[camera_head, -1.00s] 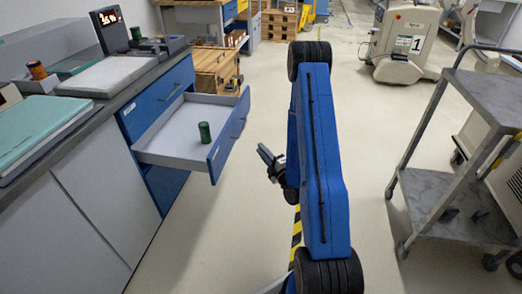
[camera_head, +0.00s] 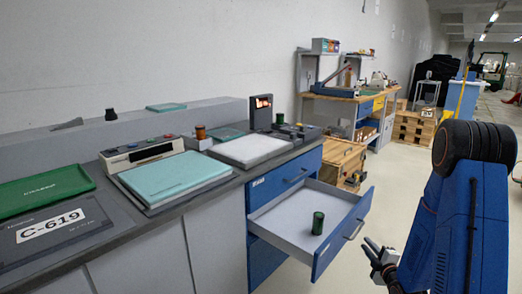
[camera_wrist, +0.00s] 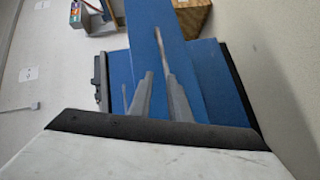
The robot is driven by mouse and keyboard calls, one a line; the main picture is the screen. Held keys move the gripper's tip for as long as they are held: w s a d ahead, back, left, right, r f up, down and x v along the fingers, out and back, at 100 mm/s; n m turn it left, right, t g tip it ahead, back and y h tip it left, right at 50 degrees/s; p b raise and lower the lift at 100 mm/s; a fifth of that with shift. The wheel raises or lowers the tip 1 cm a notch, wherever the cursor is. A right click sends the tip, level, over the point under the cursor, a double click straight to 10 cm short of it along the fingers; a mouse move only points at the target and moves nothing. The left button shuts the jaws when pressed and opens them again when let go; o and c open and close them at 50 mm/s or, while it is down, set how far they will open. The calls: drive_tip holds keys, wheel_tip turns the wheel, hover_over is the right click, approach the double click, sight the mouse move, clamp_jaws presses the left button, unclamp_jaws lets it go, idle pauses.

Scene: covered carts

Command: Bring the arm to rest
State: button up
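My blue arm (camera_head: 452,230) stands at the right edge of the head view, to the right of the open drawer. My gripper (camera_head: 372,246) is near the drawer front, on its right side, and looks apart from it. In the wrist view the two grey fingers of my gripper (camera_wrist: 160,85) show with a gap between them and nothing held. Blue panels (camera_wrist: 205,75) lie beyond the fingers there.
The drawer (camera_head: 300,243) is pulled out from the blue cabinet (camera_head: 275,195), with a green cylinder (camera_head: 318,223) standing in it. The counter carries a teal-topped device (camera_head: 170,178) and a white-topped scale (camera_head: 248,151). Wooden crates (camera_head: 413,128) stand farther back.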

drive_tip(key=s+a+r+m+g+h, duration=0.1)
drive_tip(key=s+a+r+m+g, duration=0.25)
drive_tip(key=s+r, duration=0.35)
drive_tip(key=s+a+r+m+g+h, duration=0.25)
drive_tip(key=s+r+m, duration=0.2)
drive_tip(key=r, duration=0.35)
drive_tip(key=s+a+r+m+g, duration=0.1)
drive_tip(key=s+a+r+m, duration=0.1)
drive_tip(key=s, duration=0.7)
drive_tip(key=s+a+r+m+g+y, duration=0.1)
drive_tip(key=s+a+r+m+g, duration=0.1)
drive_tip(key=s, duration=0.8)
drive_tip(key=s+a+r+m+g+y, duration=0.1)
drive_tip(key=s+a+r+m+g, duration=0.1)
drive_tip(key=s, duration=0.7)
drive_tip(key=shift+s+a+r+m, duration=0.3)
drive_tip(key=shift+a+r+m, duration=0.3)
drive_tip(key=shift+a+m, duration=0.35)
